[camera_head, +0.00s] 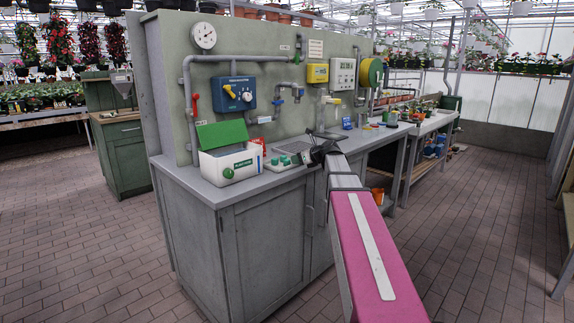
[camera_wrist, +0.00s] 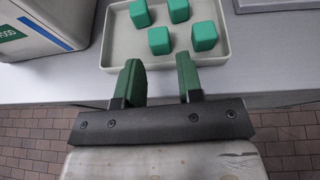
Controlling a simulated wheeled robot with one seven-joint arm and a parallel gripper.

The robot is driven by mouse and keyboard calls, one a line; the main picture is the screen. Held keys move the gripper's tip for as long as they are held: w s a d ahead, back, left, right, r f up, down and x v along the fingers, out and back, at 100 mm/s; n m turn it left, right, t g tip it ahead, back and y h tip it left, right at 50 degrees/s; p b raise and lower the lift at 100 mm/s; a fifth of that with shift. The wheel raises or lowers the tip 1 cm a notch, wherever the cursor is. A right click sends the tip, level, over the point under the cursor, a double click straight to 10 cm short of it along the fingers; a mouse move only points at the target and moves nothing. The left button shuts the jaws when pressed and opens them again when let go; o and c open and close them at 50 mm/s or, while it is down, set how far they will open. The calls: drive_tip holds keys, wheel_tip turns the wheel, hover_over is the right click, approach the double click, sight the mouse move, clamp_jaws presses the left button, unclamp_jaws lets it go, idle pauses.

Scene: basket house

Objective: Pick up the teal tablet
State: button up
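Several teal block-shaped tablets lie apart in a shallow pale tray (camera_wrist: 112,50) in the wrist view. One teal tablet (camera_wrist: 159,40) is nearest my fingers, with another teal tablet (camera_wrist: 205,35) to its right. A teal tablet (camera_wrist: 140,13) and another teal tablet (camera_wrist: 178,10) lie farther back. My gripper (camera_wrist: 160,80) is open, its two green-padded fingers apart with nothing between them, at the near edge of the tray. In the head view the tray (camera_head: 271,168) is small on the counter, just left of my gripper (camera_head: 312,156).
A white box (camera_head: 231,165) with an open green lid stands left of the tray; it also shows in the wrist view (camera_wrist: 40,25). A grey counter (camera_head: 207,188) runs beneath. A grey panel with pipes and gauges rises behind. The brick floor in front is clear.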

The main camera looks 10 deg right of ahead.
sight(288, 160)
drive_tip(key=shift+x, duration=3.1)
drive_tip(key=shift+s+a+r, duration=0.1)
drive_tip(key=c, duration=0.5)
